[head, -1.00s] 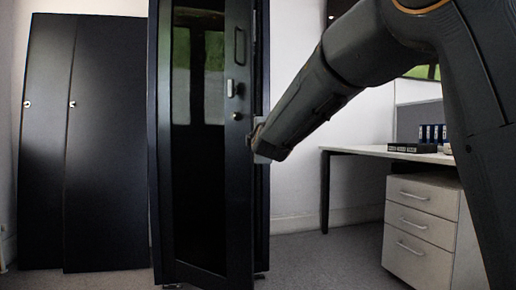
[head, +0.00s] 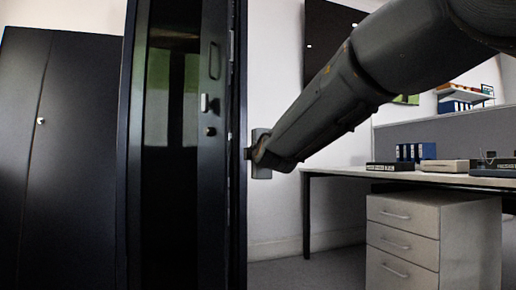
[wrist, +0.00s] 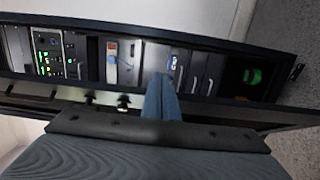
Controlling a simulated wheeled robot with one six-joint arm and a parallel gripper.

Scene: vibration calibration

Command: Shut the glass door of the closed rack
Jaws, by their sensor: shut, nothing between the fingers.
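The closed rack (head: 132,200) is a tall black cabinet left of centre in the head view. Its dark glass door (head: 172,170) carries a handle and a lock near its right edge, and greenish reflections show in the glass. The wrist view shows equipment inside the rack (wrist: 60,60) past a dark edge, so the door stands at least partly open. My gripper (head: 250,153) is at the right edge of the door in the head view. In the wrist view its bluish fingers (wrist: 160,97) are together and empty, close to the dark edge; contact cannot be told.
A desk (head: 345,172) with blue binders (head: 415,152) and boxes stands at the right, above a drawer unit (head: 403,230). Dark panels (head: 75,160) stand at the left. Some carpet floor (head: 310,268) is free between rack and drawers.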

